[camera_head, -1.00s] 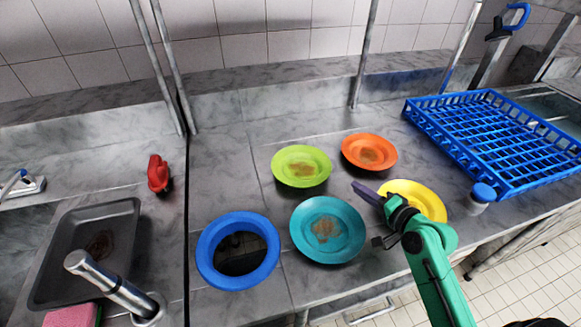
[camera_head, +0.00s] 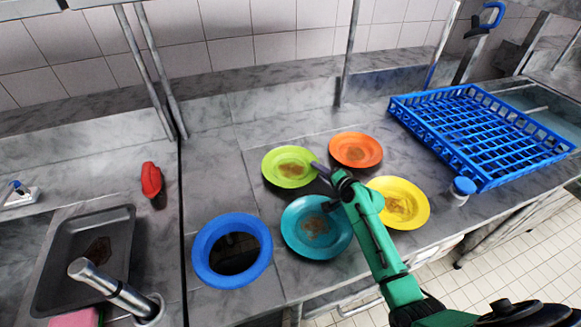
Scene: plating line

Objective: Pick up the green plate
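The green plate (camera_head: 289,166) lies flat on the grey counter, lime green with a brown stain in its middle. My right gripper (camera_head: 320,188) is just to the lower right of the plate, with one dark finger close to its right rim. The fingers look apart, with nothing seen between them. I cannot tell whether the finger touches the rim. My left gripper is not in view.
An orange plate (camera_head: 356,150), a yellow plate (camera_head: 399,203) and a teal plate (camera_head: 317,228) lie close by. A blue ring (camera_head: 207,247) surrounds a hole at front left. A blue rack (camera_head: 484,180) stands right.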

